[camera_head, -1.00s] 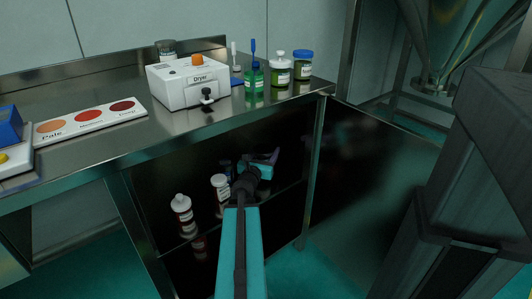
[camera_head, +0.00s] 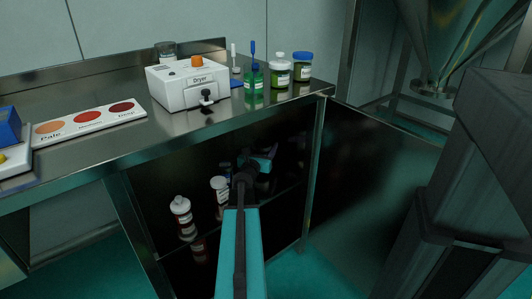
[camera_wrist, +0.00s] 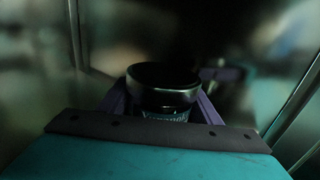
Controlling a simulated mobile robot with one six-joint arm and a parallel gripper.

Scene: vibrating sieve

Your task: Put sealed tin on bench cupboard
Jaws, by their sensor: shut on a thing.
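The sealed tin (camera_wrist: 163,88), a dark round-lidded tin with a printed label, sits between the purple fingers of my gripper (camera_wrist: 160,104) in the wrist view. My gripper is shut on it. In the head view my gripper (camera_head: 258,163) is inside the open bench cupboard (camera_head: 150,205), above its shelf. The tin is hidden there behind my arm and gripper. I cannot tell whether the tin touches the shelf.
The cupboard door (camera_head: 370,180) is swung open to the right. On the benchtop are the dryer (camera_head: 188,84), a green bottle (camera_head: 253,80), jars (camera_head: 302,66) and a colour strip (camera_head: 88,121).

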